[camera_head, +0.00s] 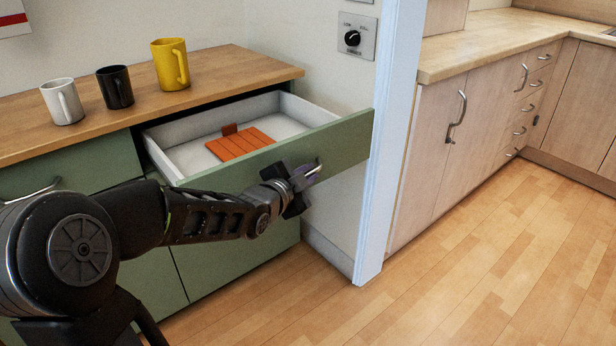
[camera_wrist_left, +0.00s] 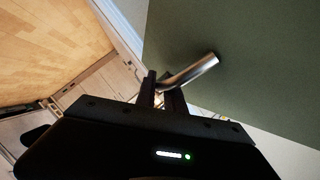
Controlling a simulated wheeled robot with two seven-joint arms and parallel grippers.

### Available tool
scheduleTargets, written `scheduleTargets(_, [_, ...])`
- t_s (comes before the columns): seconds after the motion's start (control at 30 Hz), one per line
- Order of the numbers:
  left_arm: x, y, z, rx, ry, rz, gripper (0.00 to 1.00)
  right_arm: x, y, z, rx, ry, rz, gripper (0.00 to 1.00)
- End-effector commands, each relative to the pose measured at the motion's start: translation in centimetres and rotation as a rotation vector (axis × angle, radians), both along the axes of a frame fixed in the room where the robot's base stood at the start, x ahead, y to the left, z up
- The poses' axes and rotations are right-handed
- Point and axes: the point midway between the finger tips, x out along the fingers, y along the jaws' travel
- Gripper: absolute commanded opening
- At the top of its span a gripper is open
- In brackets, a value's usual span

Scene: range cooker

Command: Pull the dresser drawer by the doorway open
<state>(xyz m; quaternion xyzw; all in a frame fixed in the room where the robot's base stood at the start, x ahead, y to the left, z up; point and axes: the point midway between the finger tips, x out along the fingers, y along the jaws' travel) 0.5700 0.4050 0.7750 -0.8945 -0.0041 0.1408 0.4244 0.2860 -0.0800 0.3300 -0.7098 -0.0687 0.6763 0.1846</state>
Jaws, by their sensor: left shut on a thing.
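The dresser (camera_head: 150,272) is green with a wooden top and stands left of the doorway. Its right drawer (camera_head: 345,146) is pulled well out, showing white inner walls and an orange slatted item (camera_head: 240,142) lying inside. My left gripper (camera_head: 303,178) is at the drawer front, shut on the metal handle (camera_head: 315,171). In the left wrist view the handle (camera_wrist_left: 195,72) runs between the fingers (camera_wrist_left: 163,95), against the green drawer front (camera_wrist_left: 245,60). Part of the handle is hidden by the fingers. My right gripper is not in view.
A white mug (camera_head: 62,102), a black mug (camera_head: 115,87) and a yellow mug (camera_head: 170,65) stand on the dresser top. The pale door frame (camera_head: 385,140) is close to the drawer's right end. Wooden kitchen cabinets (camera_head: 460,130) stand beyond it. The floor at right is clear.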

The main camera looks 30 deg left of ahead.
Motion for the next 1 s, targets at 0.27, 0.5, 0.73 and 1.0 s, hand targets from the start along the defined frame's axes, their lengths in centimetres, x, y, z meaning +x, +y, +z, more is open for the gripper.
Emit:
scheduleTargets(0.27, [-0.1, 0.1, -0.3, -0.004, 0.006, 0.004, 0.00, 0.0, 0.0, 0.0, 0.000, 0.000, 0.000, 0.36])
scheduleTargets(0.5, [-0.1, 0.1, -0.2, -0.003, 0.004, 0.003, 0.21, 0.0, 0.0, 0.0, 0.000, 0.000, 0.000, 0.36])
scheduleTargets(0.73, [-0.4, 0.0, 0.1, -0.001, 0.000, 0.003, 0.21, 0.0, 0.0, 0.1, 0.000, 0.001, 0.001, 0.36])
scheduleTargets(1.0, [-3.9, -0.4, 1.2, -0.002, 0.000, 0.004, 0.21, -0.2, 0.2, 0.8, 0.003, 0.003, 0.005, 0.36])
